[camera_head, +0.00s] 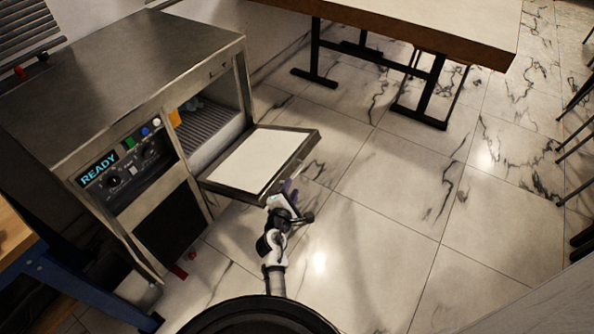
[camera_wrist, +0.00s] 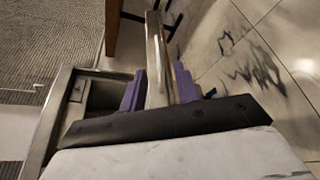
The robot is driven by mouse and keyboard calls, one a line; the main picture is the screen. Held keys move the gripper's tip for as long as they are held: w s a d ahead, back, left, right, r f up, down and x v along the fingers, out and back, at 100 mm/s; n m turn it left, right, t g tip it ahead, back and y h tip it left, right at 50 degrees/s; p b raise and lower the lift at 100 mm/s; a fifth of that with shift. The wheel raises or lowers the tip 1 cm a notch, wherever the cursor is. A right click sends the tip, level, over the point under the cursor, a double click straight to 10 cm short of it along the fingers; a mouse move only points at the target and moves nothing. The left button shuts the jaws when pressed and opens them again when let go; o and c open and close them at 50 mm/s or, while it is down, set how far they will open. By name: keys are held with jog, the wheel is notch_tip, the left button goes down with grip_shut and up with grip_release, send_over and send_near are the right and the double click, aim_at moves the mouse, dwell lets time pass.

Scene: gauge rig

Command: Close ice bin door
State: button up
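The ice bin door (camera_head: 258,160) is a flat panel with a dark metal frame and a pale inner face. It hangs folded down and open at the front of the grey ice machine (camera_head: 140,70), with the bin opening (camera_head: 208,120) exposed. My gripper (camera_head: 288,187) is at the door's near right edge. In the wrist view its two purple fingers (camera_wrist: 158,72) stand apart, one on each side of the door's narrow edge (camera_wrist: 156,45). A slim gap seems to show beside the right finger. Contact with the door cannot be made out clearly.
A control panel (camera_head: 118,165) reading READY is on the machine's front. A table (camera_head: 425,28) with black legs stands at the back. A blue-framed bench (camera_head: 70,280) is at the lower left. The marble floor (camera_head: 390,215) right of the door is clear.

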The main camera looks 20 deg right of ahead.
aim_at(297, 173)
jog(key=x, duration=0.9)
jog(key=shift+w, duration=0.1)
jog(key=shift+r, duration=0.1)
grip_shut()
